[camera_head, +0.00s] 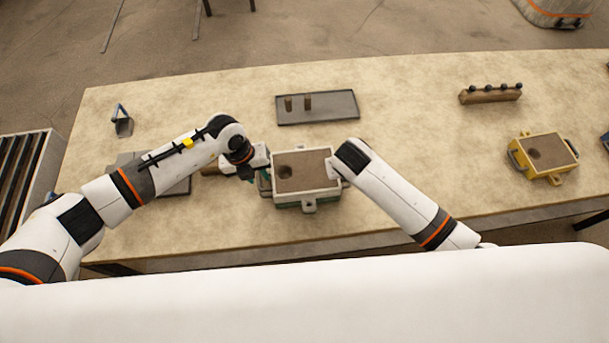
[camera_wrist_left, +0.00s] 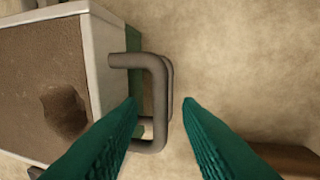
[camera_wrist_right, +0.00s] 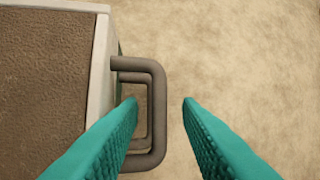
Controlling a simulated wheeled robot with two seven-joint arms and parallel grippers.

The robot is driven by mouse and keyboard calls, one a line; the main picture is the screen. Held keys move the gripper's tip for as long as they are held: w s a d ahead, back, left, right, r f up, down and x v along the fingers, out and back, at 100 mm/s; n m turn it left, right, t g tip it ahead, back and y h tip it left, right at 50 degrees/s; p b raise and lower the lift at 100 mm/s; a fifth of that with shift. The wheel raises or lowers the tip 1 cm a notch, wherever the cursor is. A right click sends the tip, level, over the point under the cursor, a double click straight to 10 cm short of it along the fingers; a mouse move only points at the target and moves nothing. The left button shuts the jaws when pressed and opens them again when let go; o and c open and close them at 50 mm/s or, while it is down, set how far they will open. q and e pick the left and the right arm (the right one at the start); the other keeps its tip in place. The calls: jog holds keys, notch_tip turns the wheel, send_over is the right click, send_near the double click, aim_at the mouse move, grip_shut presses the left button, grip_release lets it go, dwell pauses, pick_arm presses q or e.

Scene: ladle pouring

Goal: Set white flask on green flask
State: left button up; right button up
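The white flask (camera_head: 291,197), a box filled with brown sand with a round hole in it, sits at the table's middle. The green flask (camera_wrist_left: 133,70) shows beneath it in the left wrist view; it is mostly hidden. The two look stacked and nearly aligned; I cannot tell if they touch all round. My left gripper (camera_head: 262,178) is at the left side, open, with grey handles (camera_wrist_left: 158,85) between its fingers (camera_wrist_left: 162,102). My right gripper (camera_wrist_right: 160,102) is open at the right side, with grey handles (camera_wrist_right: 158,100) between its fingers; the head view hides its fingertips.
A dark tray (camera_head: 333,118) with two small brown cylinders lies behind. A yellow flask (camera_head: 551,176) and a wooden block with black knobs (camera_head: 490,96) stand at the right. A grey plate (camera_head: 180,187) lies under my left arm.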

pick_arm(q)
notch_tip(320, 180, up, 12)
jog(key=a, duration=0.2)
jog(key=shift+a+f, duration=0.15)
pick_arm(e)
jog(key=v, duration=1.2)
